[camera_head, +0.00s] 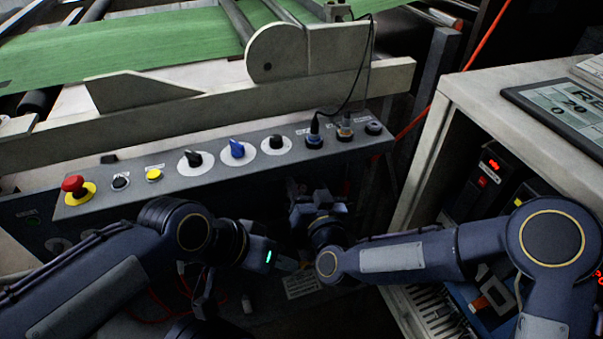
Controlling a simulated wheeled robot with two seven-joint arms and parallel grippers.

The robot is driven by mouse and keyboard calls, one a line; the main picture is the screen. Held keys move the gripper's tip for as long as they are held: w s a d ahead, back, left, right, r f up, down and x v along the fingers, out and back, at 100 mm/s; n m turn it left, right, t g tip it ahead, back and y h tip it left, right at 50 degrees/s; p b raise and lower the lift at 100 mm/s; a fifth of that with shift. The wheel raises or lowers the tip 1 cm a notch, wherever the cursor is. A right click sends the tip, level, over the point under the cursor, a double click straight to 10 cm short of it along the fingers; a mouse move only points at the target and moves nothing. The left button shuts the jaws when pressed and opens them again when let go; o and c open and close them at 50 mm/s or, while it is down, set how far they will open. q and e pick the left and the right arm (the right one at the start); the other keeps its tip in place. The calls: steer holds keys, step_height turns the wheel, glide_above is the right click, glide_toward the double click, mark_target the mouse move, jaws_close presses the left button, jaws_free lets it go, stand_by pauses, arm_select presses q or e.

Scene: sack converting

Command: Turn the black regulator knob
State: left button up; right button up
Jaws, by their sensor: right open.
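A grey control panel (100,208) runs across the picture. It bears a black pointer knob (192,158) on a white disc, a blue pointer knob (237,150) to its right, and a rounder black knob (275,143) on a third white disc. I cannot tell for sure which black one is the regulator knob. My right gripper (308,188) is open just below the panel's front edge, below and right of the rounder black knob, apart from it. My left gripper (288,264) is lower, below the panel; its fingers are dark and partly hidden, touching no knob.
The panel also has a red emergency button (74,186), a yellow button (154,174) and cable plugs (314,138) at the right. A thin black cable rises from them. A pale cabinet (432,150) stands close on the right. Green sheet (150,42) lies behind on the machine.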

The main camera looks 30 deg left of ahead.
steer(key=shift+x, duration=1.65)
steer(key=shift+c, duration=0.2)
steer(key=c, duration=0.9)
